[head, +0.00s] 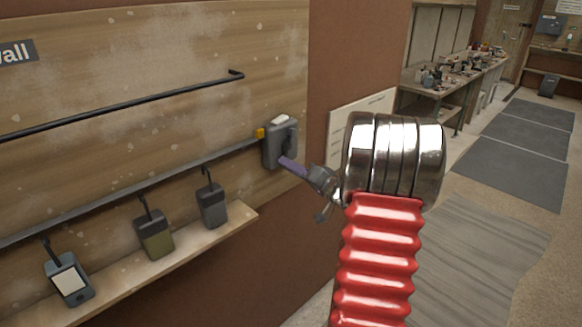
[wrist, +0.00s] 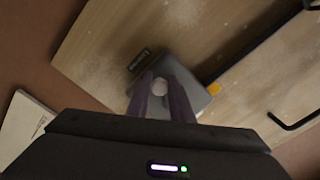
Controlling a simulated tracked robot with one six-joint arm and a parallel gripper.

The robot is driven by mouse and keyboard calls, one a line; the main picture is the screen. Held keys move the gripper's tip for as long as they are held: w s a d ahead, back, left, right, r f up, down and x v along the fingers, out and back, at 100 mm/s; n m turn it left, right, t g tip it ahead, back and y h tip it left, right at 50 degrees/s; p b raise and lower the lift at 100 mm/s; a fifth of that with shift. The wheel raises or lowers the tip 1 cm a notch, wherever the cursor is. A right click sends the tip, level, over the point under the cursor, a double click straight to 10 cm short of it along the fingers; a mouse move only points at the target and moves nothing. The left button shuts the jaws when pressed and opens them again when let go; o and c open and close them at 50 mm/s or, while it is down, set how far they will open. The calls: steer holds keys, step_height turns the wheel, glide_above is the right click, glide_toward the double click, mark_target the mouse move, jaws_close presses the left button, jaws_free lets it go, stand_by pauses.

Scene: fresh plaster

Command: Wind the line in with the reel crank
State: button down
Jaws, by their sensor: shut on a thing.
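The reel is a grey box (head: 281,146) on the wooden wall board, at the right end of a long dark rail. It also shows in the wrist view (wrist: 199,99), straight ahead of the fingers. My gripper (head: 284,161) reaches it from the right with purple fingers. The crank's arm and the line cannot be made out clearly.
A yellow tab (head: 260,133) sits at the reel's left. A dark bar (head: 120,103) runs above the rail. Several handheld devices, one olive (head: 155,238), hang over a wooden shelf (head: 170,263). A cluttered workbench (head: 450,75) stands far right. Floor mats (head: 520,150) lie beyond.

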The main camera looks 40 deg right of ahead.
steer(key=c, duration=1.9)
jaws_free()
steer(key=shift+d, duration=0.35)
steer(key=o, duration=0.3)
steer(key=shift+a, duration=0.15)
steer(key=shift+o, duration=0.2)
steer(key=shift+s, duration=0.1)
steer(key=s, duration=1.3)
steer(key=shift+s+d, duration=0.2)
steer(key=shift+s, duration=0.15)
